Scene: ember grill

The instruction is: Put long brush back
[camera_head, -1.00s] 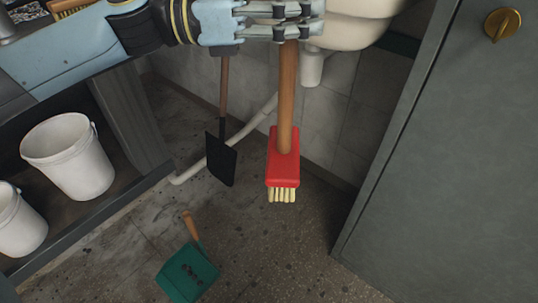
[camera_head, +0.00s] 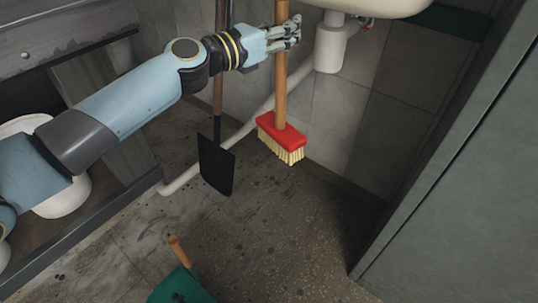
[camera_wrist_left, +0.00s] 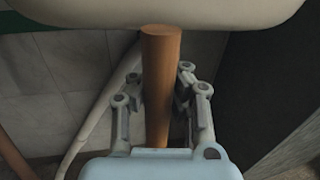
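The long brush has a red head with pale bristles (camera_head: 280,138) and a wooden handle (camera_head: 281,85). It is nearly upright in front of the tiled wall. My left gripper (camera_head: 290,32) has its fingers on both sides of the handle, well above the head. In the left wrist view, the finger pads (camera_wrist_left: 161,95) lie close against both sides of the handle (camera_wrist_left: 160,65), so the gripper appears shut on it. Whether the bristles touch the floor or wall is hard to tell. My right gripper is not in view.
A black shovel (camera_head: 216,165) is upright just left of the brush. A pale pipe (camera_head: 243,131) runs behind them below a sink (camera_head: 375,6). A green dustpan (camera_head: 180,288) lies on the floor. A grey cabinet (camera_head: 455,170) stands at right; a white bucket (camera_head: 62,203) at left.

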